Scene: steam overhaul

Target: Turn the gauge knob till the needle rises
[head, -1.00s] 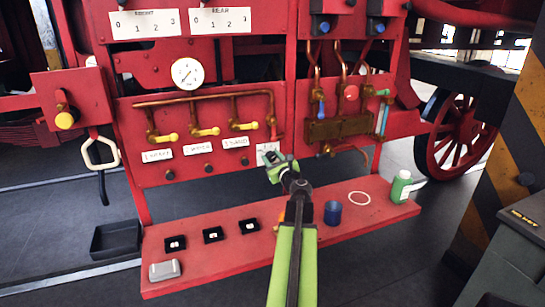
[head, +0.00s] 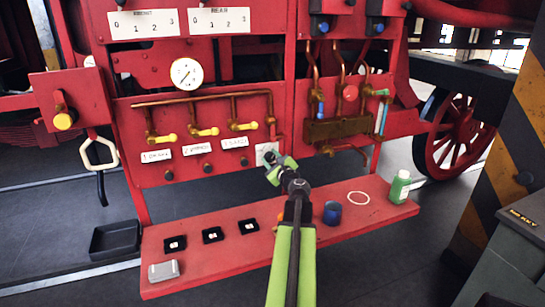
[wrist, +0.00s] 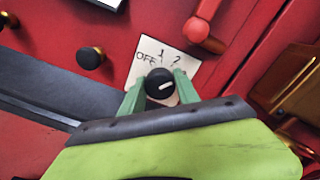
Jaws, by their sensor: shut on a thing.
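The gauge knob (wrist: 160,84) is a round black knob with a white pointer line. It sits on a white plate (wrist: 147,50) marked OFF, 1 and 2, and its line slants toward the upper right in the wrist view. My gripper (wrist: 159,88) has its green fingers shut on the knob, one on each side. In the head view my gripper (head: 272,160) is at the plate, low on the red panel. The gauge (head: 186,73) is a white dial above the copper pipes. Its needle is thin, and its exact reading is too small to tell.
Yellow-handled valves (head: 204,131) and labels are left of the knob. A red lever (wrist: 199,30) hangs close by it. The red shelf (head: 200,267) below carries small black boxes, a blue cup (head: 332,213) and a green bottle (head: 399,187).

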